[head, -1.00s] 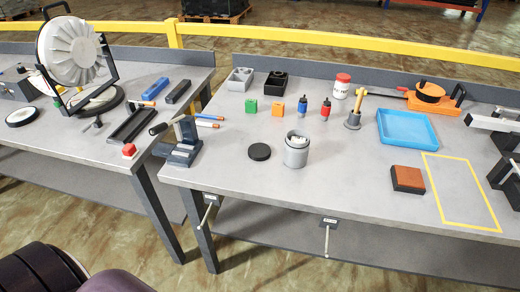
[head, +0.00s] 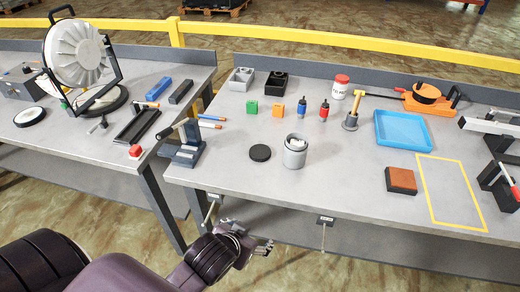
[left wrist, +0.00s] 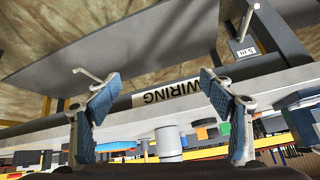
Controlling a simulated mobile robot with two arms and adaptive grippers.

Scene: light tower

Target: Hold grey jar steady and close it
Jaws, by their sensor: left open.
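The grey jar (head: 294,157) stands upright and open on the right-hand workbench, with white contents showing at its mouth. A dark round lid (head: 260,153) lies flat on the bench just left of the jar, apart from it. My left gripper (head: 265,247) is in front of the bench's front edge, lower in the picture than the jar and clear of it. In the left wrist view its two blue-padded fingers (left wrist: 160,95) are spread and empty, and the jar (left wrist: 168,143) shows beyond them. My right gripper is not in view.
A blue tray (head: 405,145) and a brown-topped block (head: 401,181) are to the right. A black clamp-like stand (head: 188,150) is left. Bench space in front of the jar is clear.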

